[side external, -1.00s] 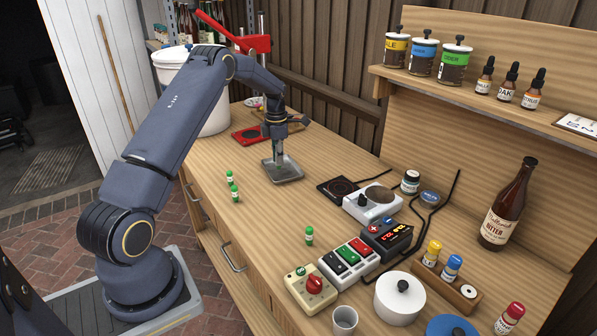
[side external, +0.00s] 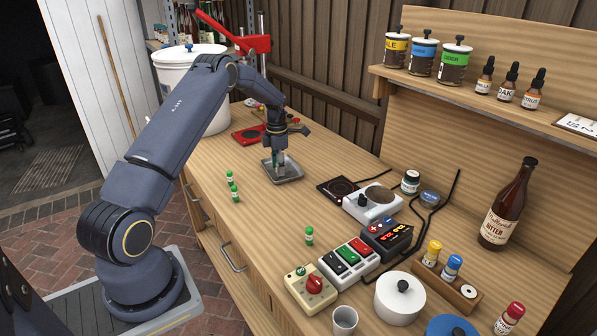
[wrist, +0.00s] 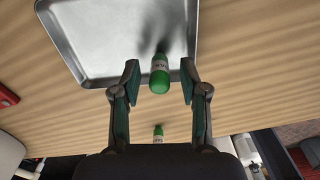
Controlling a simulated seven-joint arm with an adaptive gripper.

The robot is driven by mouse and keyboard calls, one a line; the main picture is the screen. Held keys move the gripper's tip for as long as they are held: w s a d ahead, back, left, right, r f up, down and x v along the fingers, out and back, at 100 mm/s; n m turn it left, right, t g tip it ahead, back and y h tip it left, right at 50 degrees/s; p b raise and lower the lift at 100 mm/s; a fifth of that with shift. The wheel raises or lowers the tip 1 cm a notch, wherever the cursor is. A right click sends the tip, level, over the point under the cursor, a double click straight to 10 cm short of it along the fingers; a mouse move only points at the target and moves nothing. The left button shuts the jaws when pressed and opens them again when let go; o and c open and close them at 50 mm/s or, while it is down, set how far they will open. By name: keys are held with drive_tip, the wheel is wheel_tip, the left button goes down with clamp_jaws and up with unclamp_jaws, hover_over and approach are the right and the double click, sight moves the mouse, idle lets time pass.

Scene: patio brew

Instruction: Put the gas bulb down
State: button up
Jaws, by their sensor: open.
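A green gas bulb (wrist: 159,78) with a pale label is between the fingertips of my gripper (wrist: 160,84) in the wrist view. There is a gap between it and each finger. My gripper (side external: 278,168) is open and low over the metal tray (side external: 293,177) in the side view. The tray also fills the top of the wrist view (wrist: 95,45). The bulb is at the tray's near edge in the wrist view. I cannot tell whether it rests on the tray, and the fingers mostly hide it in the side view.
Other green bulbs stand on the bench: two (side external: 229,177) (side external: 235,193) left of the tray and one (side external: 309,236) nearer the front. A black square plate (side external: 338,189) and a scale (side external: 372,207) lie to the right. A red press (side external: 248,42) stands behind.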

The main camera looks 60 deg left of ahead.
wheel_tip(320, 180, up, 12)
drive_tip(key=s+d+r+m+t, duration=0.2)
drive_tip(key=d+r+m, duration=0.6)
drive_tip(key=d+r, duration=0.25)
drive_tip(key=s+d+r+m+t, duration=0.1)
drive_tip(key=s+d+r+m, duration=0.2)
drive_tip(key=s+d+m, duration=0.45)
drive_tip(key=s+d+r+m+t, duration=0.1)
drive_tip(key=s+d+r+m, duration=0.3)
drive_tip(key=s+d+m, duration=0.3)
drive_tip(key=s+d+f+m+t, duration=0.1)
drive_tip(key=s+d+f+m, duration=0.3)
drive_tip(key=s+m, duration=0.5)
drive_tip(key=shift+d+m+t, duration=0.3)
drive_tip(key=shift+d+m, duration=0.45)
drive_tip(key=shift+d, duration=0.25)
